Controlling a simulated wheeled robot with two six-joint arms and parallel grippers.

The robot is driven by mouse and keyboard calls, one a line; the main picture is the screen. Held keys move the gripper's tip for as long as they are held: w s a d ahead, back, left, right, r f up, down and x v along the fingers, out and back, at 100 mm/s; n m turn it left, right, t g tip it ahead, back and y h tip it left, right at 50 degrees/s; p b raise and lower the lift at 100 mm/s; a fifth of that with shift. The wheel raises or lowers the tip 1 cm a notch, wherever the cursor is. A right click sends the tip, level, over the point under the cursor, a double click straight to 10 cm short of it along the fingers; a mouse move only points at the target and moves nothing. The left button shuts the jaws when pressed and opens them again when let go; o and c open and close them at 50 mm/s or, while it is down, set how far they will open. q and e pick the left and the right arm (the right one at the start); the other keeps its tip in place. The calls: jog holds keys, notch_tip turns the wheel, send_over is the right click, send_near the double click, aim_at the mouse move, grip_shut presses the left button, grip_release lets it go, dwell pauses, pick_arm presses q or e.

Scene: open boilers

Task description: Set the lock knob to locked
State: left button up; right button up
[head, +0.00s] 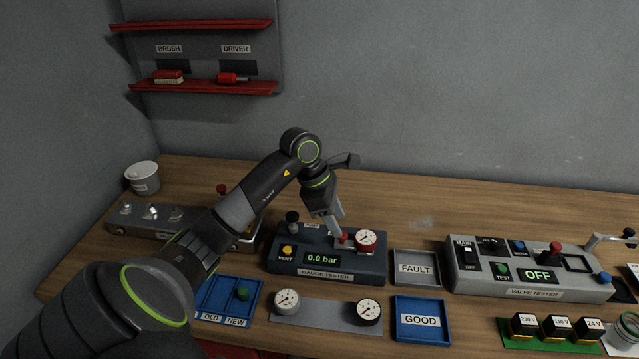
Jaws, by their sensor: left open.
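The gauge tester (325,268) is a dark box at the middle of the bench, with a green display reading 0.0 bar. A small red knob (345,238) on its top, beside the mounted gauge, appears to be the lock knob; its setting cannot be read. My left gripper (338,228) is open and points down just above and behind this red knob, partly hiding it. Whether the fingers touch the knob cannot be told. A white-faced gauge (366,240) sits on the tester, right of the knob. My right gripper is not in view.
A yellow vent button (287,251) and a dark knob (292,217) are on the tester's left. FAULT tray (418,283) and GOOD tray (422,336) lie right. Two gauges (287,300) (368,311) lie in front. The valve tester (530,291) stands further right. Bare bench lies behind.

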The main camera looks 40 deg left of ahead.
pick_arm(q)
jog(key=b+v, duration=0.3)
jog(key=v, duration=1.1)
jog(key=shift+r, duration=0.2)
jog(key=shift+d+f, duration=0.1)
jog(key=shift+d, duration=0.05)
